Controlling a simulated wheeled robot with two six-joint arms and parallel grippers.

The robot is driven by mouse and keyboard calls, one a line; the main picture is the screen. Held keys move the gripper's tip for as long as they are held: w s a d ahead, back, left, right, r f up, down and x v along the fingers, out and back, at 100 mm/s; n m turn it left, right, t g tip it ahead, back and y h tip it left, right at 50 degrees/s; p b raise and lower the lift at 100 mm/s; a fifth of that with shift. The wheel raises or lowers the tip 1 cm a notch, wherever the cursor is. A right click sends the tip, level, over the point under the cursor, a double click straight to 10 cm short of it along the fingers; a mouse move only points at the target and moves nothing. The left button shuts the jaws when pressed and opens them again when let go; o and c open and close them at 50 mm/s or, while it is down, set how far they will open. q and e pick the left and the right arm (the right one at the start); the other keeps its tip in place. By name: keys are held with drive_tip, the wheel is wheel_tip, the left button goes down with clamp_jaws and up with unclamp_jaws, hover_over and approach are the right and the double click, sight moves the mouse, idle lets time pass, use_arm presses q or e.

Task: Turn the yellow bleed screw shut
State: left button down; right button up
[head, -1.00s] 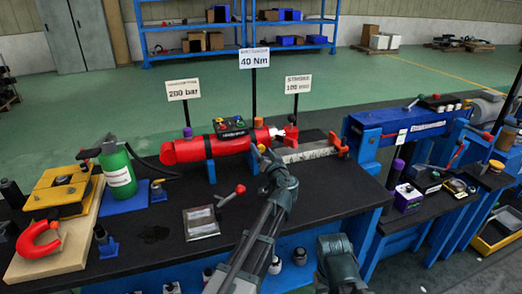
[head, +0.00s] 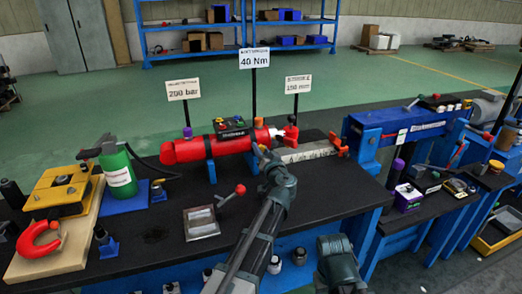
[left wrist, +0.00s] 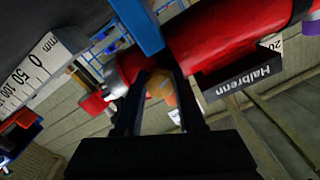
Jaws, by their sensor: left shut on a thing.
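The yellow bleed screw (left wrist: 156,84) shows in the left wrist view as a small dull-yellow head on the near side of the red cylinder (left wrist: 215,45). My left gripper (left wrist: 158,78) has one finger on each side of it and is shut on it. In the head view the red cylinder (head: 215,146) lies across the bench, and my left gripper (head: 259,152) reaches its right end. The screw is hidden there behind the gripper. An orange part (left wrist: 171,98) shows just behind the screw in the left wrist view.
A ruler strip (head: 308,152) lies right of the cylinder. A red-knobbed lever (head: 232,194) and a metal tray (head: 201,222) are left of my left arm. Three sign boards, one reading 40 Nm (head: 254,58), stand behind. A green bottle (head: 118,172) is at left.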

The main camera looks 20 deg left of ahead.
use_arm(q)
drive_tip(key=shift+m, duration=0.4)
drive_tip(key=m, duration=0.4)
drive_tip(key=shift+m, duration=0.4)
drive_tip(key=m, duration=1)
drive_tip(key=shift+m, duration=0.4)
drive_tip(key=m, duration=0.5)
drive_tip(key=shift+m, duration=0.3)
drive_tip(key=c, duration=0.5)
unclamp_jaws()
